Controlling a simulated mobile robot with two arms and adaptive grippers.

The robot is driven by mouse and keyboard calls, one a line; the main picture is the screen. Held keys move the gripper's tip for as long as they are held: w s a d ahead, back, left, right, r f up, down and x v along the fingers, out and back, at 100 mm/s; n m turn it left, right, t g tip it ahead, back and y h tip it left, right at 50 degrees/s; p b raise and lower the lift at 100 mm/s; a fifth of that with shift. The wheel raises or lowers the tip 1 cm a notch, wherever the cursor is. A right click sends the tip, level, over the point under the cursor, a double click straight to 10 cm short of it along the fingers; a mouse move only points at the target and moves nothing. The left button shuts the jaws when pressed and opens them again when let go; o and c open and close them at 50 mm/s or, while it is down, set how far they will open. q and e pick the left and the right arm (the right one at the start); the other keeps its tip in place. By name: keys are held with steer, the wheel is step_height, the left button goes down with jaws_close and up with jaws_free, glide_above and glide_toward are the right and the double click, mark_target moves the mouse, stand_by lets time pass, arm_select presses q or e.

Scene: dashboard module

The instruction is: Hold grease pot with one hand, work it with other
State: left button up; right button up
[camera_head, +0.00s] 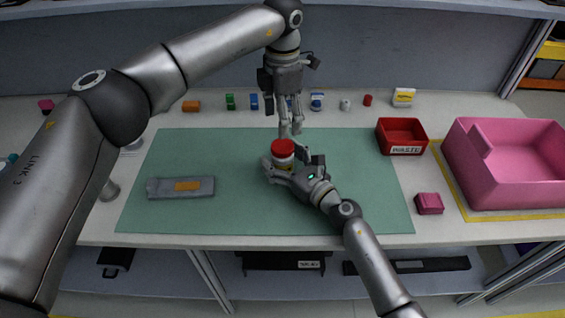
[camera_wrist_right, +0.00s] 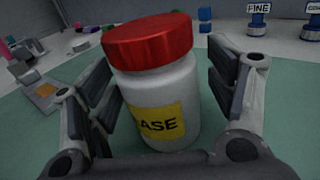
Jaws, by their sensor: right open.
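The grease pot, a white jar with a red lid and a yellow label ending in "ASE", stands on the green mat (camera_head: 240,215) in the head view (camera_head: 283,150). It fills the middle of the right wrist view (camera_wrist_right: 160,90) and looks tilted there. My right gripper (camera_head: 274,171) is open, with its fingers on either side of the pot; they also show in the right wrist view (camera_wrist_right: 165,95). Contact is not clear. My left gripper (camera_head: 290,130) points down just above and behind the red lid. Its finger gap is too small to judge.
A grey module with an orange label (camera_head: 165,188) lies on the mat's left. A red waste bin (camera_head: 402,122), a pink box (camera_head: 431,204) and a large pink crate (camera_head: 480,195) are at right. Several small items line the back. The mat's front is clear.

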mark_target(282, 145)
jaws_close()
arm_select(q)
steer(key=n, duration=0.6)
steer(key=shift+n, duration=0.3)
steer(key=n, duration=1)
steer(key=shift+n, duration=0.3)
steer(key=n, duration=0.5)
steer(key=shift+f, duration=4)
